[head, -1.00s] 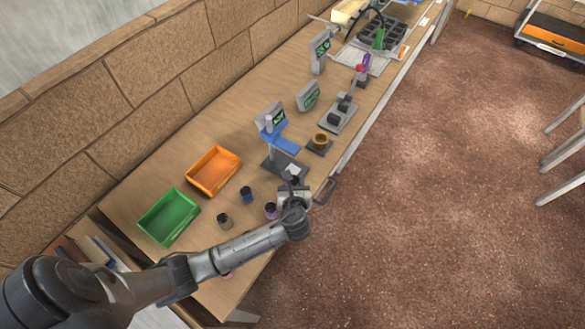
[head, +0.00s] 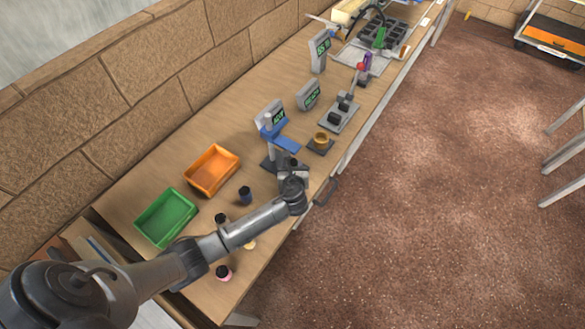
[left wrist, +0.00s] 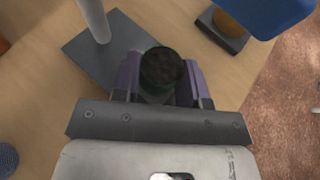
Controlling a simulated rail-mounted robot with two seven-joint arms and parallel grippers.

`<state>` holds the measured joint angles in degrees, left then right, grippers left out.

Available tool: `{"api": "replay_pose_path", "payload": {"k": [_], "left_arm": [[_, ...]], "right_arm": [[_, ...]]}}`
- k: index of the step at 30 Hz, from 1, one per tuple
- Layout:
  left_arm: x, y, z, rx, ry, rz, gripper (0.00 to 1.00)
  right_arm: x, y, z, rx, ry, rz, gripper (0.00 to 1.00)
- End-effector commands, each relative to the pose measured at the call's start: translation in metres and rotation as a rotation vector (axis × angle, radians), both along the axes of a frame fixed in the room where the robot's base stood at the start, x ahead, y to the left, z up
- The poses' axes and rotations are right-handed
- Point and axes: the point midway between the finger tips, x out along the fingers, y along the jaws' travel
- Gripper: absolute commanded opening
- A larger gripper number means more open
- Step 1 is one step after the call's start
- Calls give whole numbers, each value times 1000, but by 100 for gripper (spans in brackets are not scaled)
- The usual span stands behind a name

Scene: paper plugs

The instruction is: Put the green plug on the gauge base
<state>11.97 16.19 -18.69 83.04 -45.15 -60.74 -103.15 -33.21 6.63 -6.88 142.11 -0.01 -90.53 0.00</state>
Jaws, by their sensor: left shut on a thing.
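My left gripper (left wrist: 160,85) is shut on the green plug (left wrist: 160,70), whose dark round top and a little green edge show between the fingers in the left wrist view. In the head view my left gripper (head: 291,168) is at the gauge, and the plug in it cannot be made out. The gauge base (left wrist: 85,52) is a flat dark plate with a pale post. The plug overlaps the plate's edge from above; I cannot tell whether it touches it. The gauge (head: 279,135) has a display and a blue arm. My right gripper is not in view.
A brass ring on a dark block (head: 320,141) stands right of the gauge. Green (head: 166,217) and orange (head: 212,170) trays lie at left. A blue plug (head: 245,194) and a pink plug (head: 223,272) stand near my arm.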

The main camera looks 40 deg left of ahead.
Motion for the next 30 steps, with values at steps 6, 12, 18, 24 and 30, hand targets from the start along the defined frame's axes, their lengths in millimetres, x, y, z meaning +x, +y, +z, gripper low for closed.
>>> {"api": "replay_pose_path", "payload": {"k": [6,12,18,24,30], "left_arm": [[0,0,-1,-1,-2,0,13],[0,0,-5,-1,-2,0,13],[0,0,-5,-1,-2,0,54],[0,0,-5,-1,-2,0,65],[0,0,-3,-1,-2,0,65]], "right_arm": [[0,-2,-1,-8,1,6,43],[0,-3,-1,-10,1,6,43],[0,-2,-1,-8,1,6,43],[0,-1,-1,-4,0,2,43],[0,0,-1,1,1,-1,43]]}}
